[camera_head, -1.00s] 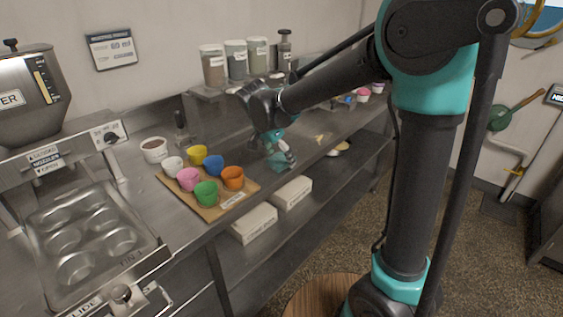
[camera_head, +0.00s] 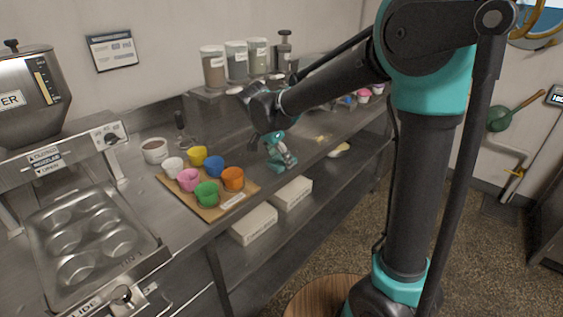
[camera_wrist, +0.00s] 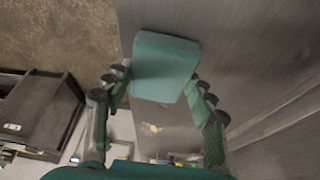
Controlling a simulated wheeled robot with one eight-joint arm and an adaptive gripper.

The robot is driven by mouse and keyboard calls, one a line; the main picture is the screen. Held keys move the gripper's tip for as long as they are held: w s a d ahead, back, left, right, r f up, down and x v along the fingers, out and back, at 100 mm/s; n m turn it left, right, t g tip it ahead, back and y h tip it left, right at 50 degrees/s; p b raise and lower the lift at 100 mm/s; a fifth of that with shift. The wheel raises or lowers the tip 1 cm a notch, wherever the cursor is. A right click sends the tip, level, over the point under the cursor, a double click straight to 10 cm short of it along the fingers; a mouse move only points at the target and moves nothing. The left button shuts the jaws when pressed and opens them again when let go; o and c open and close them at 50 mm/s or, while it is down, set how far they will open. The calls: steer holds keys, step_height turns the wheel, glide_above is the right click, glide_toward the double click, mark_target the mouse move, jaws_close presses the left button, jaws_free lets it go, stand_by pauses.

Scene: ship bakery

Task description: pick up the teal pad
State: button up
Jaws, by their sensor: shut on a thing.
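The teal pad (camera_wrist: 166,66) is a pale teal block with rounded edges. In the wrist view it sits between and just beyond the fingertips, over the steel counter near its edge. My gripper (camera_wrist: 162,85) is shut on it, with one finger at each side. In the head view my gripper (camera_head: 281,160) points down near the counter's front edge, right of the cup board. There the pad is small and hard to tell from the teal fingers. I cannot tell whether it still touches the counter.
A wooden board (camera_head: 213,214) with several coloured cups stands left of my gripper on the steel counter (camera_head: 150,195). A muffin tin (camera_head: 90,240) lies further left. Labelled jars (camera_head: 237,60) stand on a raised ledge behind. White boxes (camera_head: 254,223) sit on the shelf below.

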mark_target(280, 159)
steer(key=shift+r, duration=0.1)
step_height(280, 159, up, 20)
steer(key=shift+r, duration=0.15)
stand_by(0.4)
